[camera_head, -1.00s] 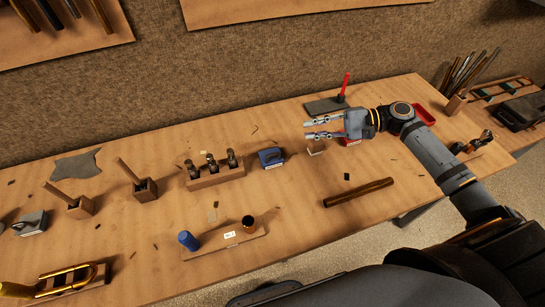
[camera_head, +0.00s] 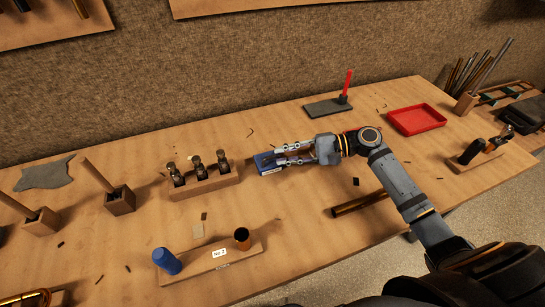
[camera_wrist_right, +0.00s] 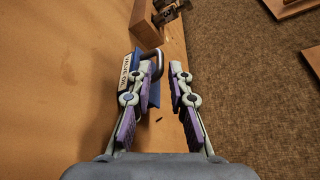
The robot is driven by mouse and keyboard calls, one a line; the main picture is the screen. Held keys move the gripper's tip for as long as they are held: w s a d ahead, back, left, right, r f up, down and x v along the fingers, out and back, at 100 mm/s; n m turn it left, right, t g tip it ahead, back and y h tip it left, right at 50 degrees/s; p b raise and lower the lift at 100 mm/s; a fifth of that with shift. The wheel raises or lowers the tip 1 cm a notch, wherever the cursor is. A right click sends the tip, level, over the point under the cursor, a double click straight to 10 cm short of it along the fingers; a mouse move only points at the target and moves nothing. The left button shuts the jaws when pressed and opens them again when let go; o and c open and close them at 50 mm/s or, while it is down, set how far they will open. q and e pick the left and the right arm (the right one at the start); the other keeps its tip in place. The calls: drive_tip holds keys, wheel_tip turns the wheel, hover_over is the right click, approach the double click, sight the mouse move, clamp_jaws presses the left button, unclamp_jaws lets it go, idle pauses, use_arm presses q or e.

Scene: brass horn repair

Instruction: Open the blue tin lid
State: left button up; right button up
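The blue tin (camera_head: 262,160) stands on the bench just right of a wooden rack. In the right wrist view the blue tin (camera_wrist_right: 143,62) shows a pale label reading like "VALVE OIL" and a dark loop reaching into the gap between my fingers. My right gripper (camera_head: 280,156) is open, its fingertips at the tin's right side in the head view. In the wrist view my right gripper (camera_wrist_right: 158,70) has its left finger in front of the tin and its right finger apart from it. Whether a finger touches the tin I cannot tell. The fingers partly hide the lid. My left gripper is out of view.
The rack (camera_head: 204,183) with valve pieces stands close left of the tin. A grey pad with a red stick (camera_head: 346,84) lies behind. A red tray (camera_head: 417,119) is at right. A board (camera_head: 210,263) with a blue cylinder is in front. Bench around the tin's front is clear.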

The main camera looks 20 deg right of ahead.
sight(277, 156)
drive_tip(key=shift+x, duration=1.95)
drive_tip(key=shift+c, duration=0.3)
clamp_jaws()
